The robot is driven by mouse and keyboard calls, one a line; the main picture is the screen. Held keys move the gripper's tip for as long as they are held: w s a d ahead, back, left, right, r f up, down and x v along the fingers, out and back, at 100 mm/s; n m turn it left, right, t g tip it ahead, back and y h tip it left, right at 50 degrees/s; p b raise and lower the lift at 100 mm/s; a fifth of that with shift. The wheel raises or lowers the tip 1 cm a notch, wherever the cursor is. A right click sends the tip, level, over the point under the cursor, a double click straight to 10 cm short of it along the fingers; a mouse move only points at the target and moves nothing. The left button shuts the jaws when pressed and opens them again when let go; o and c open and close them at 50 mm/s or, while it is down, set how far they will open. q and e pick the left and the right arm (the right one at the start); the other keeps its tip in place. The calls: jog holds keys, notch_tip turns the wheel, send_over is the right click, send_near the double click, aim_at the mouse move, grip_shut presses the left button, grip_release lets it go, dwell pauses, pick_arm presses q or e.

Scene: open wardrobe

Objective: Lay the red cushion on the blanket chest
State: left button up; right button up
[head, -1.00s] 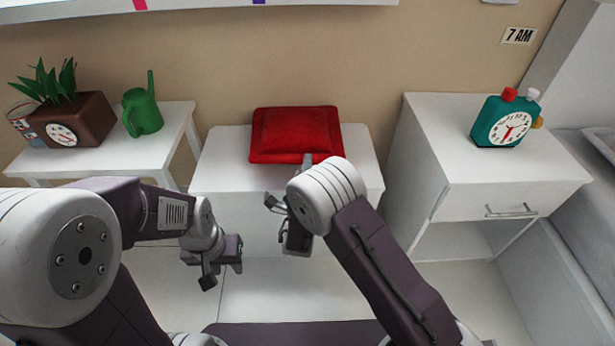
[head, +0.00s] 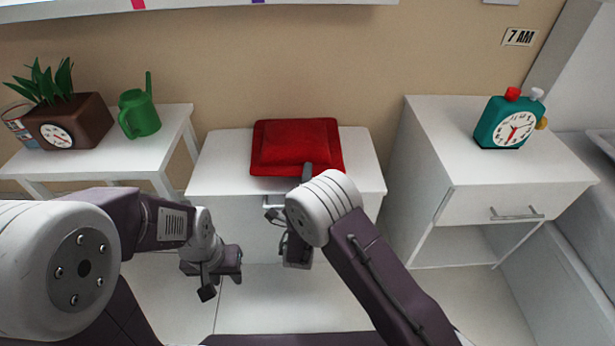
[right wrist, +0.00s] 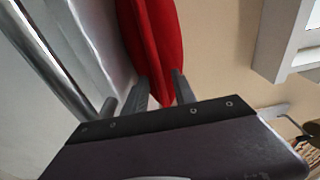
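The red cushion (head: 296,142) lies flat over the top of the white blanket chest (head: 220,165), near its middle. My right gripper (head: 307,172) is at the cushion's front edge, with one dark finger showing over it. In the right wrist view, the cushion (right wrist: 155,45) runs between the two fingers (right wrist: 161,90), which are shut on its edge. Whether its whole underside touches the chest cannot be told. My left gripper (head: 222,272) is open and empty, low in front of the chest's left side.
A white side table (head: 150,155) at left holds a plant, a brown clock (head: 68,122) and a green watering can (head: 141,115). A white nightstand (head: 440,150) at right holds a teal clock (head: 506,124). A metal bar (right wrist: 45,60) shows beside my right gripper.

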jog(key=s+a+p, duration=0.1)
jog(key=s+p, duration=0.3)
jog(key=s, duration=0.8)
jog(key=shift+a, duration=0.2)
